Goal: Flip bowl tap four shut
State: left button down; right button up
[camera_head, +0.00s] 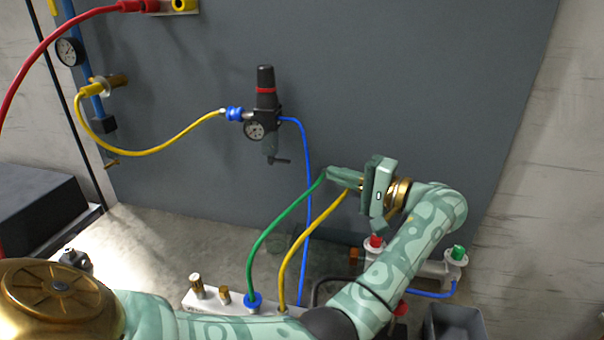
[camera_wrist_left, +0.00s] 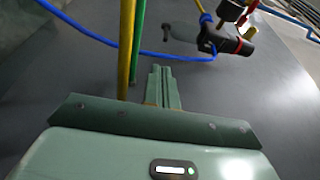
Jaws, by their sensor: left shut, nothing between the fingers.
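A filter regulator (camera_head: 265,97) with a black knob, red ring and dial hangs on the grey panel. Below it is a grey-green bowl (camera_head: 270,146). A small dark tap (camera_head: 280,161) at the bowl's bottom has its lever sticking out sideways to the right, across the bowl. In the left wrist view the bowl (camera_wrist_left: 184,33) and tap (camera_wrist_left: 166,32) lie at the top, beyond the fingertips. My left gripper (camera_head: 330,174) is shut and empty, fingers pointing left, right of and slightly below the tap, apart from it. No number shows on the tap. My right gripper is out of view.
Green (camera_head: 268,229) and yellow (camera_head: 302,232) hoses rise to beside my left fingers. A blue hose (camera_head: 307,185) hangs between tap and gripper.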

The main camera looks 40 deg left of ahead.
aim_at(279, 161)
pick_arm(q)
jog(key=shift+r, duration=0.1)
jog(key=shift+a, duration=0.1)
jog(key=s+a+p, duration=0.1)
jog(key=a, duration=0.8)
jog(key=shift+s+a+p, duration=0.35)
jog(key=shift+s, duration=0.05)
